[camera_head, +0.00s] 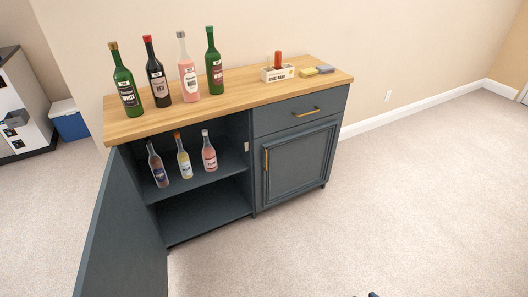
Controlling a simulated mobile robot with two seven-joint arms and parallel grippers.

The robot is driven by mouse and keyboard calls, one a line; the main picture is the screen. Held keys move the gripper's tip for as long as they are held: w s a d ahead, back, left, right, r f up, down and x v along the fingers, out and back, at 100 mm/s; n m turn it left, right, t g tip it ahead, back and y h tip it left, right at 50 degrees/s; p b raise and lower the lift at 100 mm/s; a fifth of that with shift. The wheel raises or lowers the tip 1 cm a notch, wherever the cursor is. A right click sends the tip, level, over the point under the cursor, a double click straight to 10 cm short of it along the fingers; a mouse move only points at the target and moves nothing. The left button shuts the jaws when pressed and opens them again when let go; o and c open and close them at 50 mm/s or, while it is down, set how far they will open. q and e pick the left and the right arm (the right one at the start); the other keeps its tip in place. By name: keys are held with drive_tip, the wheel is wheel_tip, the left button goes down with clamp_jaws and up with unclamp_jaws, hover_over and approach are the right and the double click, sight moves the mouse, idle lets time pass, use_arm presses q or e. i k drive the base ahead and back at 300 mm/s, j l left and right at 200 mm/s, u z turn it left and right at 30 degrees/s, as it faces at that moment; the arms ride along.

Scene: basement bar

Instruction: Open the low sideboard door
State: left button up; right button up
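The dark blue-grey sideboard (254,224) with a wooden top stands against the wall. Its left door (125,235) is swung wide open toward the front left, showing a shelf (205,179) inside. Its right door (296,163) is shut and has a vertical brass handle (266,160). A drawer (300,112) above it is closed. Only a small dark tip, seemingly of my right gripper (373,294), shows at the bottom edge, well apart from the sideboard. Its opening is not visible. My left gripper is out of view.
Several bottles (187,72) stand on the top, with a small white caddy (277,73) and sponges (309,72) to the right. Three bottles (184,158) stand on the inner shelf. The carpet (430,190) in front and right is clear.

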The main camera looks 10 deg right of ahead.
sight(289, 163)
drive_tip(key=i+l+u, duration=0.2)
drive_tip(key=l, duration=0.2)
drive_tip(key=i+l+u, duration=0.2)
drive_tip(key=l, duration=0.2)
drive_tip(key=i+l+u, duration=0.1)
drive_tip(key=i+l, duration=0.15)
drive_tip(key=i, duration=0.15)
drive_tip(key=i+l+u, duration=0.15)
drive_tip(key=i+l, duration=0.1)
drive_tip(key=i, duration=0.1)
